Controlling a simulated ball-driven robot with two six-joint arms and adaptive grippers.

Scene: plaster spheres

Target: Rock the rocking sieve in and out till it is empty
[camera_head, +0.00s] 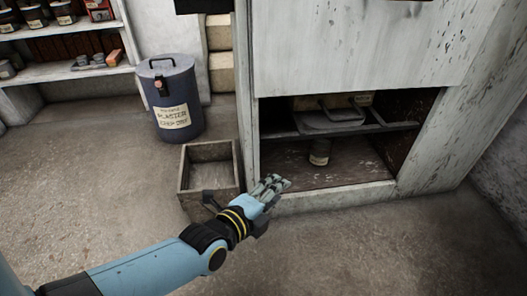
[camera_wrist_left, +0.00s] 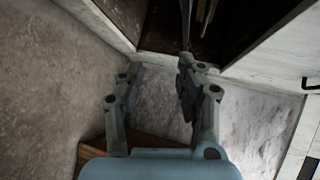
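A grey, flat, tray-like piece (camera_head: 330,122) sits on a dark ledge inside the open cabinet bay; it may be the rocking sieve, but I cannot tell, nor whether it holds anything. My left gripper (camera_head: 272,186) is low in front of the bay's left post, in front of and to the right of a wooden box. In the left wrist view the left gripper's two fingers (camera_wrist_left: 160,68) stand apart with nothing clearly between them. A thin dark bar (camera_wrist_left: 186,22) runs down toward the right-hand finger; whether they touch is unclear. My right gripper is out of view.
The open wooden box (camera_head: 209,190) stands on the floor against the cabinet (camera_head: 350,48). A small jar (camera_head: 319,153) is on the bay floor. A blue lidded plaster bin (camera_head: 171,98) stands behind the box. Shelves (camera_head: 70,72) are at upper left. The floor at left is clear.

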